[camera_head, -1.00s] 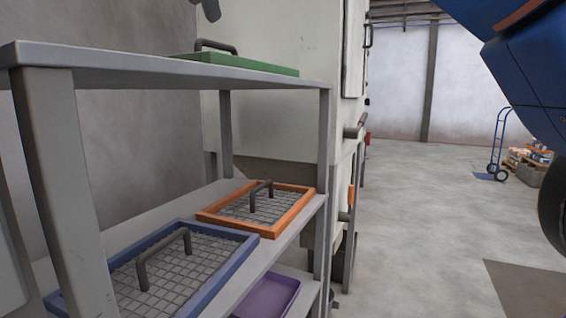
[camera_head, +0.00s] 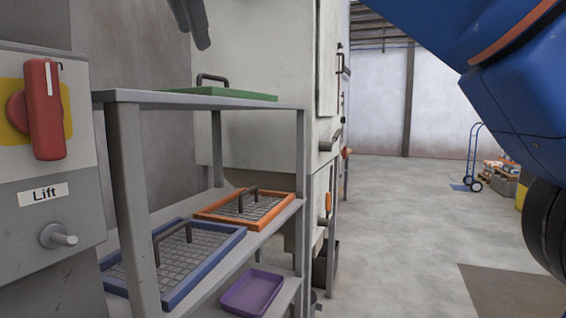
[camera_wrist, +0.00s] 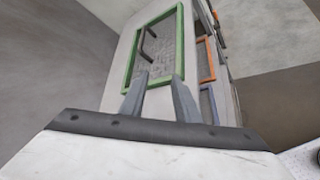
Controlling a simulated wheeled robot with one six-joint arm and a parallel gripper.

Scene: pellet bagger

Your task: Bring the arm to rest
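My gripper (camera_wrist: 159,82) shows in the wrist view with its two grey fingers apart and nothing between them. Beyond the fingertips lies the green-framed screen with a dark handle (camera_wrist: 150,42), on the rack's top shelf. The gripper is apart from it. In the head view, dark finger-like parts, apparently my gripper (camera_head: 190,20), hang at the top edge, above and behind the green screen (camera_head: 222,92). My blue arm fills the upper right of the head view.
The grey rack (camera_head: 125,200) also holds an orange screen (camera_head: 215,214), a blue screen (camera_head: 172,300) and a purple tray (camera_head: 252,292). A Lift panel with a red switch (camera_head: 45,110) stands left. A pale machine (camera_head: 265,130) stands behind. Floor to the right is open; a hand truck (camera_head: 473,158) stands far off.

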